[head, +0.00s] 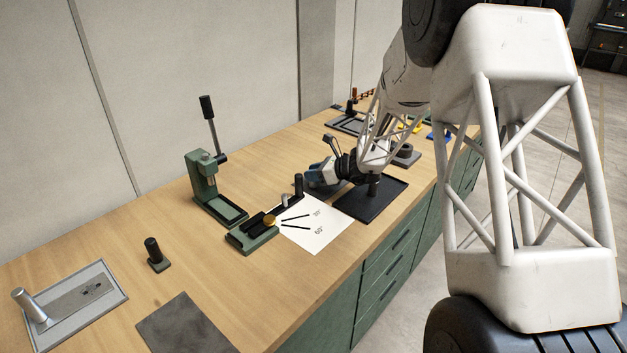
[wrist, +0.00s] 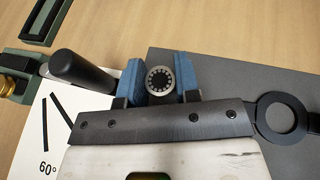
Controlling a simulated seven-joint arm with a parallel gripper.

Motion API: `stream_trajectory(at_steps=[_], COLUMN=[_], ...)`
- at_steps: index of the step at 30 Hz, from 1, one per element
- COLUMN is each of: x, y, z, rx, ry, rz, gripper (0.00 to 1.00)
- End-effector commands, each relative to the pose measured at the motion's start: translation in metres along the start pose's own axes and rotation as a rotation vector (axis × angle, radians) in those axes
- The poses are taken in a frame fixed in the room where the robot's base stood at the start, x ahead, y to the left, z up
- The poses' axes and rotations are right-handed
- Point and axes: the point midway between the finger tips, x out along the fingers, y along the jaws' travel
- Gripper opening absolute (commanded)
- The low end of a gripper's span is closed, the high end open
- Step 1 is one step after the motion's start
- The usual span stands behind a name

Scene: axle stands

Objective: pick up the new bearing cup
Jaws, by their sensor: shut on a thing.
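The new bearing cup (wrist: 160,81) is a small round metal cup with a ring of little rollers around a dark centre. It shows in the wrist view between the two blue fingers of my gripper (wrist: 159,72), which are shut on it from both sides. In the head view my gripper (head: 322,176) is low over the bench, near the left edge of the dark mat (head: 365,209). The cup is hidden there by the fingers. I cannot tell whether the cup touches the surface below.
A black upright handle (wrist: 82,68) stands close left of the fingers, on a green fixture (head: 250,240) with a brass knob. A white sheet (head: 318,235) lies beside it. A dark ring (wrist: 280,115) shows right of my gripper. A green lever press (head: 203,185) stands further left.

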Motion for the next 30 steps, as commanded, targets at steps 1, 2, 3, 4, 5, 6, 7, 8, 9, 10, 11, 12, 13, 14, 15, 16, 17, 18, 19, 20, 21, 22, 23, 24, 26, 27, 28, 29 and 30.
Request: stream_trajectory(at_steps=[1, 2, 3, 4, 5, 6, 7, 8, 9, 10, 11, 12, 13, 14, 15, 16, 17, 18, 19, 20, 21, 22, 23, 24, 26, 27, 28, 29, 30], x=[0.0, 0.0, 0.0, 0.0, 0.0, 0.0, 0.0, 0.0, -0.001, -0.001, -0.001, -0.002, -0.002, -0.003, -0.004, -0.005, -0.006, -0.008, -0.009, -0.011, -0.013, -0.015, -0.016, -0.019, -0.023, -0.026, -0.028, -0.031, -0.035], y=[0.0, 0.0, 0.0, 0.0, 0.0, 0.0, 0.0, 0.0, 0.0, 0.0, 0.0, 0.0, 0.0, 0.0, 0.0, 0.0, 0.0, 0.0, 0.0, 0.0, 0.0, 0.0, 0.003, 0.007, 0.013, 0.018, 0.021, 0.025, 0.03], z=[0.0, 0.0, 0.0, 0.0, 0.0, 0.0, 0.0, 0.001, 0.001, 0.002, 0.003, 0.004, 0.005, 0.007, 0.009, 0.012, 0.014, 0.018, 0.022, 0.026, 0.031, 0.035, 0.034, 0.032, 0.031, 0.03, 0.029, 0.029, 0.029], rx=[0.0, 0.0, 0.0, 0.0, 0.0, 0.0, 0.0, 0.0, 0.0, -0.001, -0.001, -0.001, -0.001, -0.002, -0.002, -0.002, -0.003, -0.003, -0.003, -0.003, -0.004, -0.003, 0.0, 0.0, -0.001, 0.0, 0.0, 0.0, -0.001], ry=[0.0, 0.0, 0.0, 0.0, 0.0, 0.0, 0.0, 0.0, 0.0, 0.0, 0.0, 0.0, 0.0, 0.0, 0.0, 0.0, 0.0, 0.0, -0.001, -0.001, -0.001, -0.002, 0.0, 0.0, 0.0, 0.0, 0.0, 0.0, -0.001], rz=[0.0, 0.0, 0.0, 0.0, 0.0, 0.0, 0.0, 0.0, 0.0, 0.0, 0.0, 0.0, 0.0, 0.0, 0.0, 0.0, 0.0, 0.0, -0.001, -0.001, -0.001, -0.001, -0.001, -0.001, -0.001, -0.001, 0.0, -0.001, -0.001], gripper=[0.04, 0.04, 0.04, 0.04, 0.04, 0.04, 0.04, 0.04, 0.04, 0.04, 0.04, 0.04, 0.04, 0.04, 0.04, 0.04, 0.04, 0.04, 0.04, 0.04, 0.04, 0.04, 0.04, 0.04, 0.04, 0.04, 0.04, 0.04, 0.04])
